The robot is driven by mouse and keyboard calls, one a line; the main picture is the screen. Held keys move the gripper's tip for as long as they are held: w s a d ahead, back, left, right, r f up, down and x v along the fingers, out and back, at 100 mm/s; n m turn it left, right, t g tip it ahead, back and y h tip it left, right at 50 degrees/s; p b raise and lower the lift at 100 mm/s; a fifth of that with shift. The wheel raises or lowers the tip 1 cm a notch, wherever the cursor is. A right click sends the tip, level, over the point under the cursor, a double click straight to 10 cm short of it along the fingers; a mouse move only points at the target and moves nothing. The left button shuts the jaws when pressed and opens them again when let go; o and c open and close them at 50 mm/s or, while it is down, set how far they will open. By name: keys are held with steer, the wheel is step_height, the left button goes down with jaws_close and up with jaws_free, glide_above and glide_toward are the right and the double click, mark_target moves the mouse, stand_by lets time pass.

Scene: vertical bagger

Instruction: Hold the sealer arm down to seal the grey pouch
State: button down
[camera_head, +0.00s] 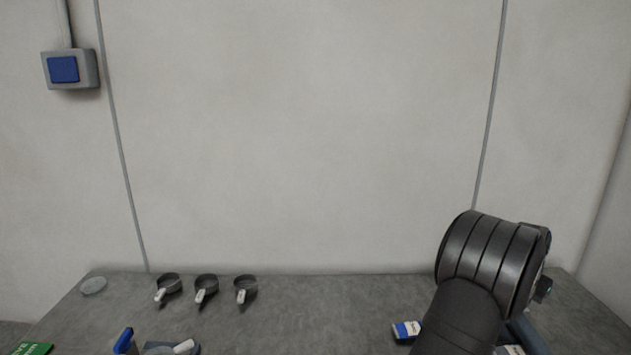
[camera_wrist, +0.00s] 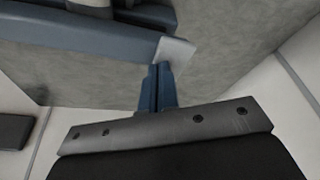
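In the wrist view, my gripper (camera_wrist: 157,88) shows as two blue-grey fingers lying side by side with only a thin line between them. It is shut, with nothing seen between the fingers. A long blue-grey bar (camera_wrist: 90,38), which looks like the sealer arm, runs across the upper left and ends in a pale grey tip (camera_wrist: 175,52). My fingertips overlap the lower edge of this tip in the picture; I cannot tell whether they touch it. In the head view my own arm hides the gripper and most of the sealer. I cannot make out the grey pouch in either view.
The grey worktop (camera_head: 320,310) is clear in the middle. Three dark round scoops (camera_head: 206,286) lie at the left back, near a pale disc (camera_head: 94,285). A blue-and-white packet (camera_head: 407,330) lies left of my arm. A blue switch box (camera_head: 64,69) hangs on the wall.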

steer(key=shift+f, duration=0.6)
stand_by(1.1)
steer(key=shift+r, duration=0.1)
stand_by(2.4)
step_height(320, 180, up, 13)
stand_by(0.9)
steer(key=shift+w+f, duration=0.1)
steer(key=shift+f, duration=0.1)
